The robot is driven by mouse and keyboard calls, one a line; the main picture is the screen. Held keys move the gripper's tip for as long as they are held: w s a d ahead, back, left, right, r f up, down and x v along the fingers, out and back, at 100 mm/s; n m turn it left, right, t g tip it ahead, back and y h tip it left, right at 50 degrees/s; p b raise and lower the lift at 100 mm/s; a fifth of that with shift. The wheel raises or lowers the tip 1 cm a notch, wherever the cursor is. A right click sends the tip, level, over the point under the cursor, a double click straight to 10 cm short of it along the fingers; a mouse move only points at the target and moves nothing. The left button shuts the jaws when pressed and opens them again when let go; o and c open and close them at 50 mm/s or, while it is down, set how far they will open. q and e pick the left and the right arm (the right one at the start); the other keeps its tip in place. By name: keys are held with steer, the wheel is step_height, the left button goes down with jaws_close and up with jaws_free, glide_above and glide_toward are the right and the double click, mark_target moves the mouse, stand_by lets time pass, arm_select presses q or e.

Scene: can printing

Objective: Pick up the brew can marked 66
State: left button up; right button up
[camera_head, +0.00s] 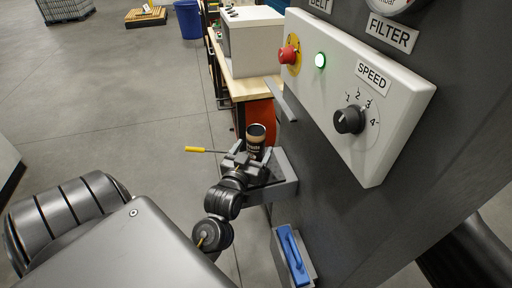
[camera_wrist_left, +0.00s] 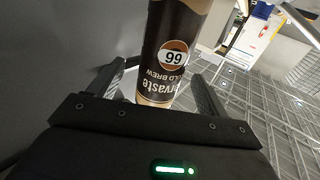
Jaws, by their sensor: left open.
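The brew can (camera_head: 256,137) is dark with a tan band and stands on a small grey shelf (camera_head: 285,186) on the machine's side. In the left wrist view the can (camera_wrist_left: 172,55) shows a round 66 mark and the words "cold brew", upside down in the picture. My left gripper (camera_head: 246,158) is at the can. In the wrist view its two fingers (camera_wrist_left: 160,88) are apart, one on each side of the can's end nearer the wrist, with a gap visible at the right finger. The far end of the can is cut off by the frame. My right gripper is not in view.
A grey machine with a control panel (camera_head: 385,85) fills the right side, with a red stop button (camera_head: 288,54) and black speed knob (camera_head: 348,120). A yellow-handled lever (camera_head: 196,149) sticks out left of the gripper. A blue-handled item (camera_head: 292,252) is below the shelf. Open floor lies left.

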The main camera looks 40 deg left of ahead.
arm_select(q)
steer(key=p+x, duration=0.2)
steer(key=x, duration=0.2)
steer(key=shift+w+a+r, duration=0.15)
steer(key=shift+w+a, duration=0.05)
steer(key=shift+w, duration=0.25)
steer(key=shift+c, duration=0.3)
steer(key=c, duration=1)
steer(key=shift+c, duration=0.2)
